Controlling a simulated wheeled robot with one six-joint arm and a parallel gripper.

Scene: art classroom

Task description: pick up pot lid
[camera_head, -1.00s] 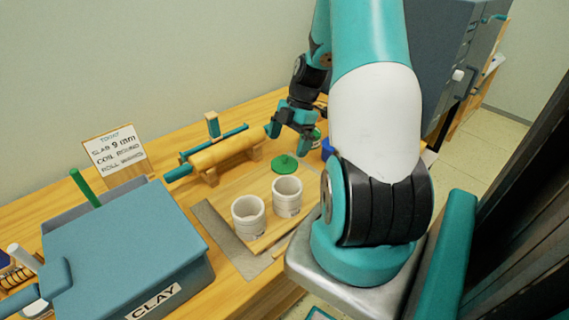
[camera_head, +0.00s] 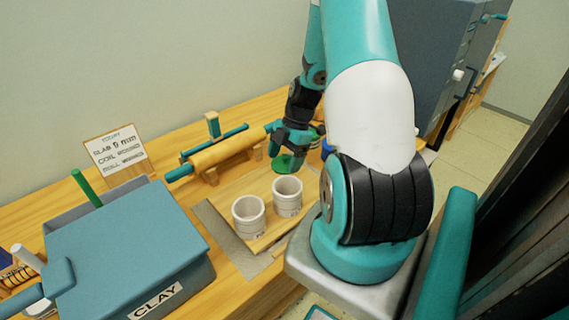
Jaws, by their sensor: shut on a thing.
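The pot lid (camera_head: 283,165) is a small green disc at the back of the wooden board, behind the white pots. My gripper (camera_head: 289,153) is directly over it, pointing down, and shut on it. The fingers cover the lid's top and part of its far side. I cannot tell whether the lid is clear of the board. Two white pots, one on the left (camera_head: 249,217) and one on the right (camera_head: 287,198), stand open on the board (camera_head: 232,193) in front of the lid.
A wooden roller (camera_head: 222,152) on a stand lies left of my gripper. A blue bin labelled CLAY (camera_head: 125,250) fills the front left. A sign (camera_head: 116,149) stands behind it. A blue thing (camera_head: 326,148) shows partly behind my arm. A grey cabinet (camera_head: 440,55) stands at the back right.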

